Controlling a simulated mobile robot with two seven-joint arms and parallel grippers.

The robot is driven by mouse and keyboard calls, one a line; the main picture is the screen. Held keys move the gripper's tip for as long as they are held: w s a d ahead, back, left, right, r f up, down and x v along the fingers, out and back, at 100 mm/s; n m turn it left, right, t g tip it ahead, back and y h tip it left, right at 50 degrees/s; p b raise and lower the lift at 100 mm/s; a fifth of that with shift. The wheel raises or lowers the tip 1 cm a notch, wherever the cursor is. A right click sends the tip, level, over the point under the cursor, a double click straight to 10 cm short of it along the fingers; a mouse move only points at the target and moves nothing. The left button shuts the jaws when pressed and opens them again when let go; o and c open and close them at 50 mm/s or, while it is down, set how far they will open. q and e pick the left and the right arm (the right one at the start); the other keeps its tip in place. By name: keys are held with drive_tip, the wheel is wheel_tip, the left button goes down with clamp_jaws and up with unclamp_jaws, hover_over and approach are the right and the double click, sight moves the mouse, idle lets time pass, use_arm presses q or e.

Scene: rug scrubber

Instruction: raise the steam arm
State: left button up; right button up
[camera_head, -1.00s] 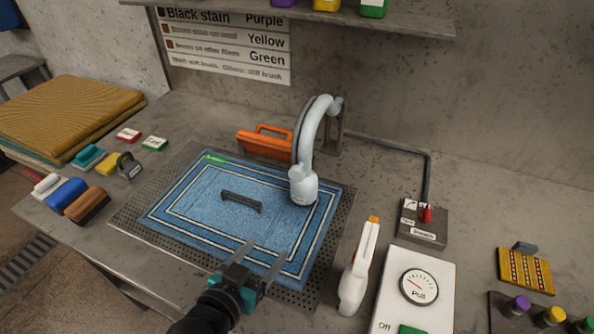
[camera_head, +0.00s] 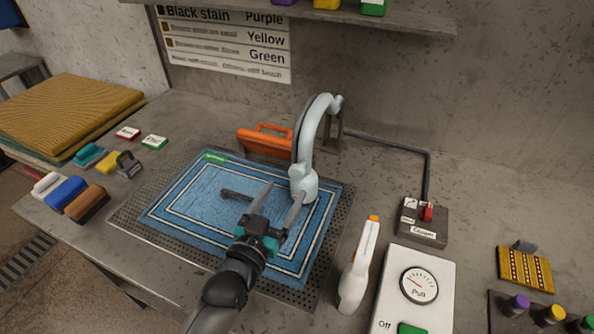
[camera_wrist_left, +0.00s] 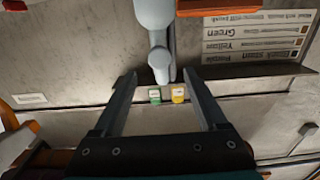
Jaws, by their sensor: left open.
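The pale, curved steam arm (camera_head: 310,135) rises from the back of the work area and bends down, its rounded head (camera_head: 304,184) low over the right part of the blue rug (camera_head: 190,205). My left gripper (camera_head: 286,192) is open, its two fingers pointing at the steam arm's head from the front. One finger overlaps the lower edge of the head in the head view; I cannot tell whether it touches. In the left wrist view the steam arm (camera_wrist_left: 158,62) shows ahead, between the open fingers (camera_wrist_left: 160,76). My right gripper is not in view.
A dark bar (camera_head: 236,195) lies on the rug, partly hidden by my gripper. An orange tool (camera_head: 265,141) stands behind the rug. Brushes (camera_head: 70,193) lie at left.

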sight(295, 174)
use_arm(q)
drive_tip(key=x, duration=0.8)
drive_tip(key=shift+b, duration=0.35)
clamp_jaws()
idle(1.0)
